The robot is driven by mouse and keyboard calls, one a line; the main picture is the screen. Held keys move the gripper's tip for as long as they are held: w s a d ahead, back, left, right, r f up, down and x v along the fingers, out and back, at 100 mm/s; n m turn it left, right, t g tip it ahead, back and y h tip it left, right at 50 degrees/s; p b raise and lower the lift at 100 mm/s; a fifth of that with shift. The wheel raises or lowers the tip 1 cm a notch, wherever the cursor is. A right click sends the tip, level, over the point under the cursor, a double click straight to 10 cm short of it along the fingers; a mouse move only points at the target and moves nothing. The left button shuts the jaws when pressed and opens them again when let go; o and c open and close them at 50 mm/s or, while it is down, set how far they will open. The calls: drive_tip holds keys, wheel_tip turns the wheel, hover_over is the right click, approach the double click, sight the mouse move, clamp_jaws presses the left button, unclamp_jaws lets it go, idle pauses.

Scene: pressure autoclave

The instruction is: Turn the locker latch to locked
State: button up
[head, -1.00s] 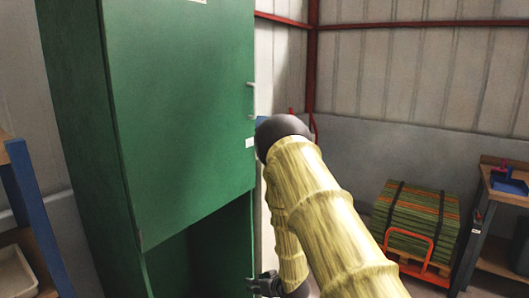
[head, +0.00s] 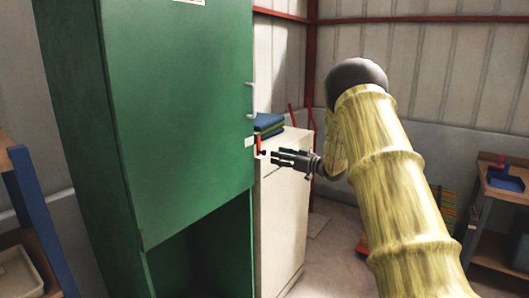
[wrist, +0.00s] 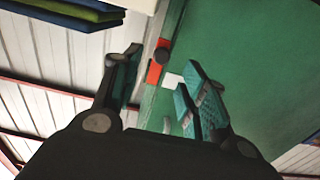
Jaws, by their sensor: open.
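The tall green locker (head: 180,110) stands at the left with its upper door shut. The latch (head: 258,146) is a small red strip with a dark knob at the door's right edge, below the handle, beside a white label (head: 249,142). The strip looks upright in the head view. My gripper (head: 274,157) is open and empty, just right of the latch and pointing at it. In the wrist view, the red latch (wrist: 154,73) and its dark knob show between my two spread fingers (wrist: 165,60). Contact with the latch cannot be made out.
A cream cabinet (head: 283,215) with folded blue and green cloths (head: 268,123) on top stands right beside the locker, below my gripper. The locker's lower compartment (head: 205,255) is open and dark. A workbench (head: 503,185) is at the far right. Some floor is clear between.

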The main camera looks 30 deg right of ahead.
sight(265, 152)
drive_tip(key=p+x, duration=0.1)
drive_tip(key=x, duration=0.7)
drive_tip(key=shift+p, duration=0.35)
drive_tip(key=shift+s, duration=0.1)
clamp_jaws()
